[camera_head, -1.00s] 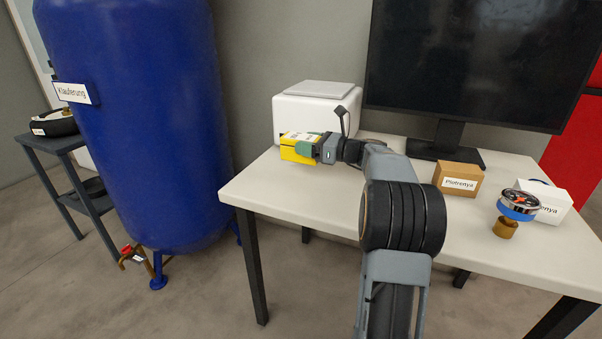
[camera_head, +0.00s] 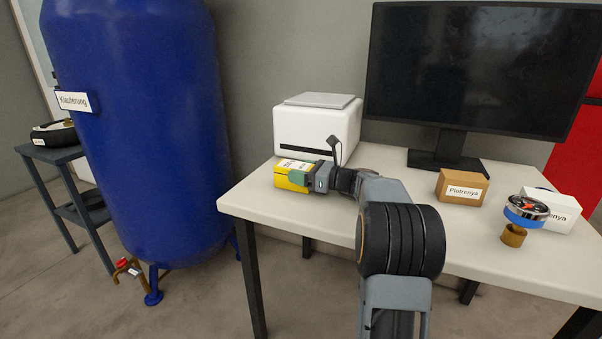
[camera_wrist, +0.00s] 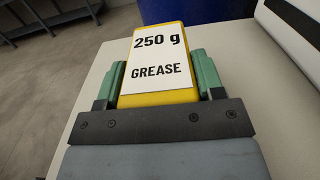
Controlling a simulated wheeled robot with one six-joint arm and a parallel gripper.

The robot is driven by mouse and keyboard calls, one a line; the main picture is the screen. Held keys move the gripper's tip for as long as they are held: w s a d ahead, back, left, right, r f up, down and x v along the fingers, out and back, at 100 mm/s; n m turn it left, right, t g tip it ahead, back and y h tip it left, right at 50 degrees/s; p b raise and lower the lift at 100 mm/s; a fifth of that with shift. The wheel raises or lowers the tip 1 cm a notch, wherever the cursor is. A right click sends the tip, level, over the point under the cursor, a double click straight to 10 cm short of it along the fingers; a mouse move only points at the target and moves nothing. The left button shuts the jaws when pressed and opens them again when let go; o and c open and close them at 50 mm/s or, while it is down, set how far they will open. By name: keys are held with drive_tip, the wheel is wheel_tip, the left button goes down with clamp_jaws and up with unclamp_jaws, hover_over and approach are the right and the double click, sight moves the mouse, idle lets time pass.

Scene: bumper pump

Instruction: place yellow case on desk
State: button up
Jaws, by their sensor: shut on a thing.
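The yellow case (camera_head: 290,182) is a small yellow box with a white top label. In the wrist view the yellow case (camera_wrist: 158,97) reads "250 g GREASE". My gripper (camera_head: 303,177) is shut on it, with a green finger on each side, as the wrist view (camera_wrist: 157,85) shows. The case is at the left end of the white desk (camera_head: 290,214), in front of the white printer-like box. It looks at or very near the desk surface; I cannot tell whether it touches.
The white device (camera_head: 318,128) stands right behind the case. A monitor (camera_head: 470,70), a brown box (camera_head: 462,187), a white box (camera_head: 560,212) and a round gauge (camera_head: 526,211) are farther right. A blue tank (camera_head: 140,150) stands left of the desk.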

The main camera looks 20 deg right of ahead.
drive_tip(key=o, duration=1.1)
drive_tip(key=shift+f, duration=0.1)
drive_tip(key=shift+c, duration=0.2)
drive_tip(key=shift+s+d+r, duration=0.1)
drive_tip(key=shift+r, duration=0.1)
drive_tip(key=p+v, duration=0.4)
drive_tip(key=v, duration=0.7)
drive_tip(key=shift+s+d+f, duration=0.1)
drive_tip(key=shift+s+d, duration=0.15)
drive_tip(key=shift+s, duration=0.05)
drive_tip(key=s+a+r+n+g+h+p, duration=0.1)
drive_tip(key=s+a+r+n+g+p, duration=0.25)
drive_tip(key=a+p, duration=0.25)
drive_tip(key=s+a+r+n+g+h+p, duration=0.1)
drive_tip(key=s+a+r+n+g+p, duration=0.2)
drive_tip(key=a+p, duration=0.35)
drive_tip(key=s+a+r+n+g+h+p, duration=0.2)
drive_tip(key=a+r+n+g+p, duration=0.1)
drive_tip(key=a+r+n+p, duration=0.25)
drive_tip(key=s+a+r+n+h+p, duration=0.4)
drive_tip(key=s+r+n+h+p, duration=0.4)
drive_tip(key=s+r+n+p, duration=0.3)
drive_tip(key=n+p, duration=0.4)
drive_tip(key=shift+s+n+p, duration=0.3)
